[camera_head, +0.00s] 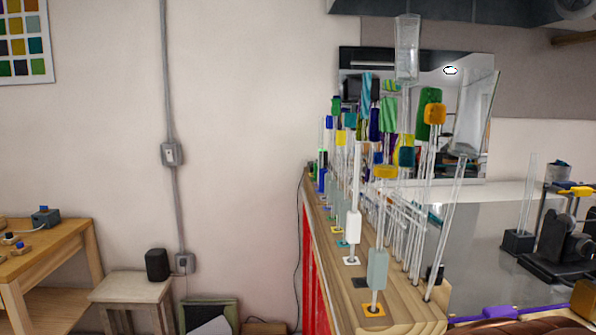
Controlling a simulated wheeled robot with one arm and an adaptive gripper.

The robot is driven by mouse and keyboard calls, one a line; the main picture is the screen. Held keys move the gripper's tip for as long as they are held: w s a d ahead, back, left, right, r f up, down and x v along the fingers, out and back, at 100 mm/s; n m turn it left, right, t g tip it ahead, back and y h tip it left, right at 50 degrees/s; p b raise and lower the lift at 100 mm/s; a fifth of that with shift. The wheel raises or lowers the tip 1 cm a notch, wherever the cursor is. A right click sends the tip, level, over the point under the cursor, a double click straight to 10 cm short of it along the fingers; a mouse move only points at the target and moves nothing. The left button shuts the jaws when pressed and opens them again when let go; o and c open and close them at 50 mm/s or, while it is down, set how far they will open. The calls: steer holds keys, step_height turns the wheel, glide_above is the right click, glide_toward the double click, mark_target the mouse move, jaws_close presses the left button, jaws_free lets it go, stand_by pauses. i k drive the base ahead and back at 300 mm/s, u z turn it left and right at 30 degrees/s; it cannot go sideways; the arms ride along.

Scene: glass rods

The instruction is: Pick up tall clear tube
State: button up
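Several glass rods stand in a wooden rack (400,313) right of centre. Two have wide clear tops: one tall clear tube (407,50) rises highest, upright, behind the nearer rods, and another clear tube (474,115) leans to the right at the rack's right side. The lower part of the upright one is hidden among other rods. A further pair of thin clear tubes (527,195) stands in a small dark holder at the right. I cannot tell which of these is the one named. My gripper is not in view.
Rods with coloured tops crowd the rack, including a grey-green block (377,268) and a white one (354,226) at the front. Dark equipment (565,240) stands at the right. A stool (140,293) with a black box and a wooden table (35,260) stand at the left.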

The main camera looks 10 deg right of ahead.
mark_target(322, 118)
steer(key=u, duration=0.45)
steer(key=k, duration=0.55)
steer(key=u, duration=0.8)
steer(key=i, duration=1.85)
steer(key=z, duration=0.75)
steer(key=i, duration=1.3)
steer(key=z, duration=0.55)
